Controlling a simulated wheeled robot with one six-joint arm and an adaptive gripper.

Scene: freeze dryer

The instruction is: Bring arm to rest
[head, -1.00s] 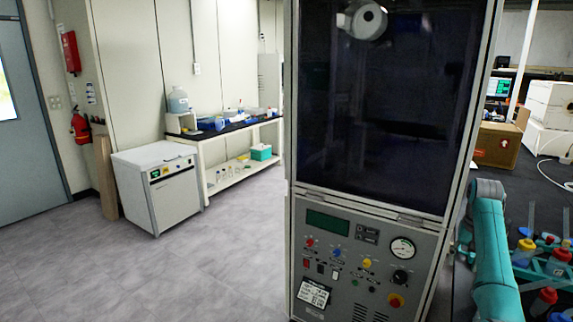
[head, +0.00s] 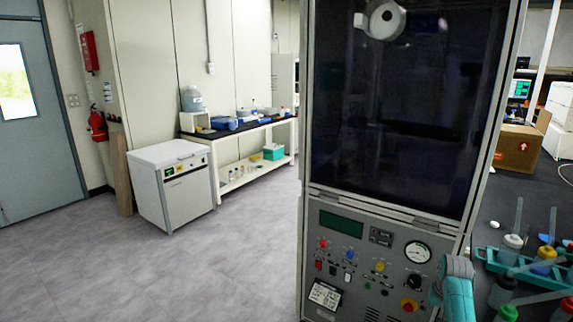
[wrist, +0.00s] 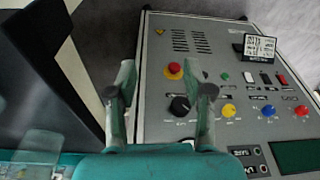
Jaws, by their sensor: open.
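My gripper (wrist: 163,98) is open in the wrist view, its two fingers apart with nothing between them. The freeze dryer's control panel (wrist: 240,105) lies beyond the fingers, with a red button and a black knob seen near and between them. In the head view, part of my teal arm (head: 457,290) stands in front of the right edge of the freeze dryer's panel (head: 340,265). My gripper itself does not show in the head view. The dryer's dark door (head: 405,120) looks shut.
A rack (head: 525,268) with several capped bottles stands on the dark bench at the right, close to my arm. A cardboard box (head: 517,147) is farther back. A white cabinet (head: 178,190) and a side bench (head: 240,130) stand at the left. The floor (head: 150,265) is clear.

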